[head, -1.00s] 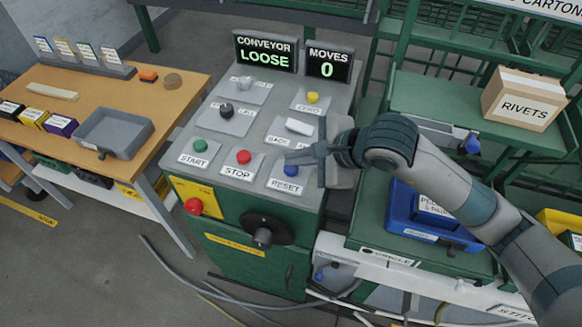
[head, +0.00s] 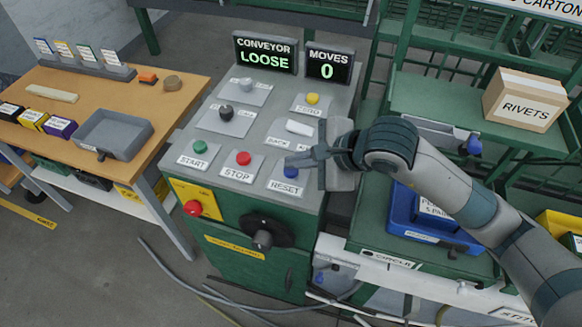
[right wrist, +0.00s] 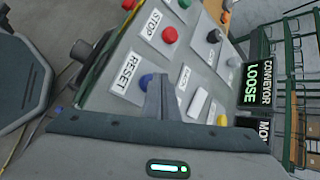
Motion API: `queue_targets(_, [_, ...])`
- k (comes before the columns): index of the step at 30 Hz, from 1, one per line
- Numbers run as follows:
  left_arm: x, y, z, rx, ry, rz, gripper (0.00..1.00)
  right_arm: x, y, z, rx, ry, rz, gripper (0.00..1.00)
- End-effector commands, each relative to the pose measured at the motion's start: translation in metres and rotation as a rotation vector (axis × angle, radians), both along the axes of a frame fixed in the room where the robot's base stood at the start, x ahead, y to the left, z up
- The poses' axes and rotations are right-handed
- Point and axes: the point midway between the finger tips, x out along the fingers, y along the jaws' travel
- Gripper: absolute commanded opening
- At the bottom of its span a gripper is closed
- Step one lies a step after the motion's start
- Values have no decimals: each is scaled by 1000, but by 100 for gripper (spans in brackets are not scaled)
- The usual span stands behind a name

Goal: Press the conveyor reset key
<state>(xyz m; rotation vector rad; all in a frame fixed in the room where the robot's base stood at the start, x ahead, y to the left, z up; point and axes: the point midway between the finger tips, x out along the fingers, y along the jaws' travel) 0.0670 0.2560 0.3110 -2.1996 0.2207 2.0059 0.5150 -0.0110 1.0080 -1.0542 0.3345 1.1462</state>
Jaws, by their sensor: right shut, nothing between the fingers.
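The conveyor reset key is a blue button (head: 291,171) above the white RESET label (head: 286,186), at the front right of the grey control panel (head: 215,148). My right gripper (head: 291,159) is shut and empty. Its fingertips are just above and behind the blue button in the head view, close to it. In the right wrist view the shut fingers (right wrist: 158,100) partly cover the blue button (right wrist: 146,81). I cannot tell whether they touch it. The conveyor display (head: 265,53) reads LOOSE. My left gripper is not in view.
A red STOP button (head: 243,158) and a green START button (head: 200,146) sit left of the reset key. A white BACK key (head: 299,128) and a yellow ZERO button (head: 312,99) lie behind. The moves display (head: 330,66) reads 0. A red knob (head: 193,208) and black rotary handle (head: 263,232) are on the front.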

Motion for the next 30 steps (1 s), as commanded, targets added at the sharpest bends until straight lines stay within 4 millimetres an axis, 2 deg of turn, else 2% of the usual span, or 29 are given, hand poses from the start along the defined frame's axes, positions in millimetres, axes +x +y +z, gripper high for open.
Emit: queue_targets(30, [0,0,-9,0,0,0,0,0,0,-7,-1,1,0,0])
